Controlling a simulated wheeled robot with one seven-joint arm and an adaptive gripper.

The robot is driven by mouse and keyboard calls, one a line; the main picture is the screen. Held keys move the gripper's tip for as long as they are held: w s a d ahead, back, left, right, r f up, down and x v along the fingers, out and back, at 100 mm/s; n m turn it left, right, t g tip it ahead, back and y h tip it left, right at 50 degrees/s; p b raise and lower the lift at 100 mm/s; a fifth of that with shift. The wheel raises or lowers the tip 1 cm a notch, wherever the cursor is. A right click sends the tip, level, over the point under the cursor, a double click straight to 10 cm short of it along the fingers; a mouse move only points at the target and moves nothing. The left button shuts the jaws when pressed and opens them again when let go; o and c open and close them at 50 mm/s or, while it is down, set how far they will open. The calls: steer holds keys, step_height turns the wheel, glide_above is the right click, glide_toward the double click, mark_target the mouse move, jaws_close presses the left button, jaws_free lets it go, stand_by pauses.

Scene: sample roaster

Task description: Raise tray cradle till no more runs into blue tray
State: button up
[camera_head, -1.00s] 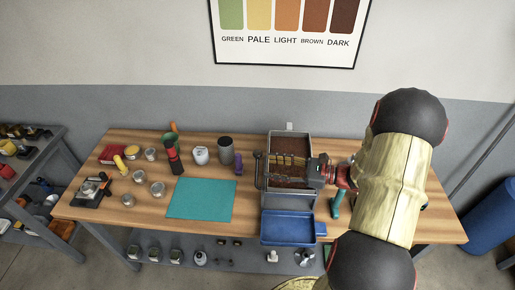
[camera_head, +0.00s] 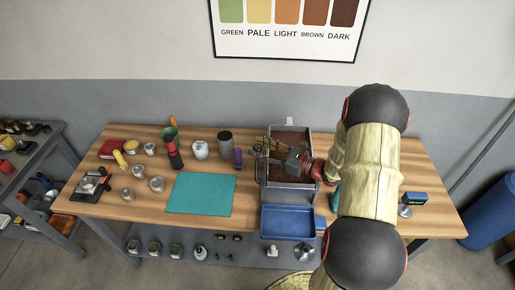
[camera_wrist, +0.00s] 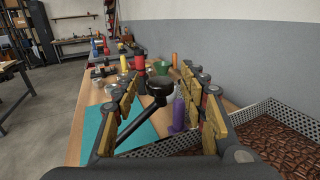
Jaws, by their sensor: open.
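The tray cradle (camera_head: 308,148) is a grey metal frame at the back right of the table. Its perforated tray (camera_wrist: 267,113) holds dark brown beans (camera_wrist: 290,148). The blue tray (camera_head: 288,224) sits in front of and below it and looks empty; no beans are seen running into it. My gripper (camera_head: 266,148) reaches across the cradle to its left side. In the wrist view my gripper (camera_wrist: 165,95) is open, with a black knob (camera_wrist: 158,88) on a dark bar between its fingers. Whether a finger touches the knob, I cannot tell.
A purple object (camera_head: 238,157) and a dark canister (camera_head: 225,142) stand just left of the cradle. A teal mat (camera_head: 201,194) lies left of the blue tray. Several cups and jars stand farther left.

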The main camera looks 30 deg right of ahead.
steer(key=shift+w+a, duration=0.25)
steer(key=shift+w, duration=0.1)
jaws_close()
stand_by(0.4)
stand_by(0.4)
